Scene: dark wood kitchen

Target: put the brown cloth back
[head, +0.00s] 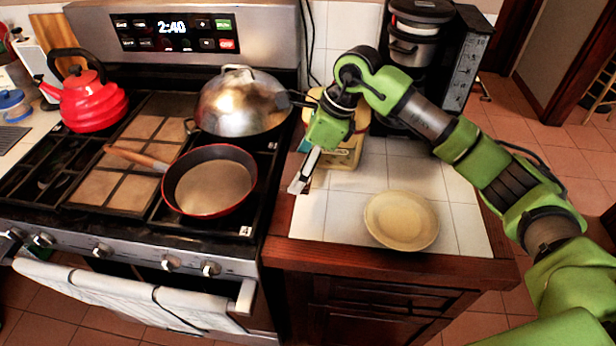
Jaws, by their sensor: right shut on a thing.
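I cannot make out a brown cloth anywhere in the head view. My right gripper (303,172) is over the left edge of the tiled counter, right of the stove, pointing down and to the left. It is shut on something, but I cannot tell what. A white cloth (110,290) with a dark line hangs on the oven handle, below and left of the gripper. My left gripper is not in view.
A cream plate (401,221) lies on the tiled counter (460,222). A yellowish object (350,152) stands behind my right gripper, near a black coffee maker (418,50). The stove holds a red pan (210,187), a domed metal lid (240,104) and a red kettle (92,105).

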